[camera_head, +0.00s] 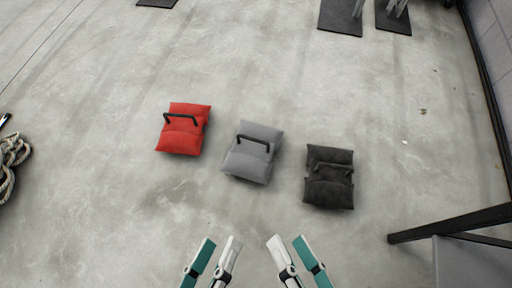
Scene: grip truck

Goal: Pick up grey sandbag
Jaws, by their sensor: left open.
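The grey sandbag (249,163) lies on the concrete floor near the middle of the camera_head view, with a dark handle across its top. It sits between a red sandbag (182,137) on its left and a black sandbag (329,187) on its right, apart from both. My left gripper (222,241) is at the bottom edge, open and empty, below the grey sandbag in the picture. My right gripper (288,239) is beside it to the right, its two fingers also apart and empty. Neither gripper touches a sandbag.
A coiled rope (10,160) lies at the left edge. A dark metal frame (450,224) stands at the lower right, and a wall (490,50) runs along the right. Dark base plates (340,18) are at the top. The floor around the sandbags is clear.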

